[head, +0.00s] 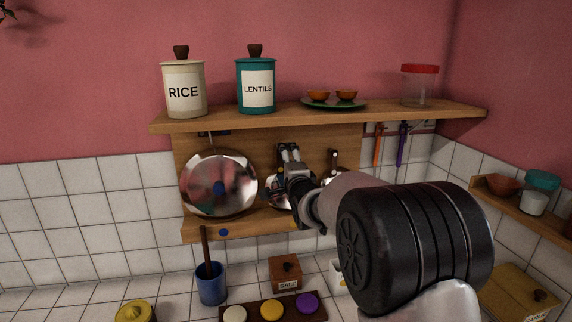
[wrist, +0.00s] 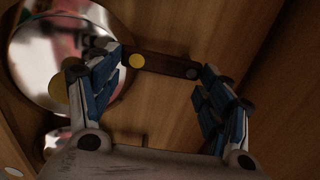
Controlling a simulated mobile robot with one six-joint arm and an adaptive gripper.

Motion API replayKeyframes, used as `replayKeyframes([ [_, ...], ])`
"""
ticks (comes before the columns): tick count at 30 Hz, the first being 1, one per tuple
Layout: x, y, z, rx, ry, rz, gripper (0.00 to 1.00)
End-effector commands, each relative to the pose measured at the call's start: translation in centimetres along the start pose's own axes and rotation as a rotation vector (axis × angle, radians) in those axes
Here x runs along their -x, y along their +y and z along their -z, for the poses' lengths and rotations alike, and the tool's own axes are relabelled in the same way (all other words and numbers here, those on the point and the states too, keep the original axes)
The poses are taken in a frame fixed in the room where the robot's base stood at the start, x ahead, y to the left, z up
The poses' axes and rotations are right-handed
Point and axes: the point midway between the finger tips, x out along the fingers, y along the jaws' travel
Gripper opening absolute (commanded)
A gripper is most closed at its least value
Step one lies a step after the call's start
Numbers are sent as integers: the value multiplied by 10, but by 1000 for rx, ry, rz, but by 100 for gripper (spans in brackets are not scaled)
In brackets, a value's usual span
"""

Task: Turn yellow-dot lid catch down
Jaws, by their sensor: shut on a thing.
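The lid catch (wrist: 160,64) is a short brown bar on the wooden back board. A shiny round lid (wrist: 45,50) lies beside the catch's yellow-dot end, partly behind the left finger.
A larger lid with a blue dot (head: 219,187) hangs to the left, and another lid (head: 335,163) to the right. The shelf (head: 330,114) above holds canisters, bowls on a plate and a jar. Below stand a blue cup (head: 211,286) and a salt box (head: 285,272).

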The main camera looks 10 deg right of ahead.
Motion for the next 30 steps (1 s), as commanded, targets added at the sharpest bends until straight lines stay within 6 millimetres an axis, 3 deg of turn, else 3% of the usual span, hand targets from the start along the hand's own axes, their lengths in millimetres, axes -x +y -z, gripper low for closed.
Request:
replayKeyframes([
  [2, 0, -1, 0, -4, 0, 2, 29],
  [3, 0, -1, 0, -4, 0, 2, 74],
  [9, 0, -1, 0, -2, 0, 1, 87],
  [12, 0, 0, 0, -2, 0, 1, 92],
  [23, 0, 0, 1, 9, 0, -1, 92],
  [30, 0, -4, 7, 202, 1, -1, 92],
])
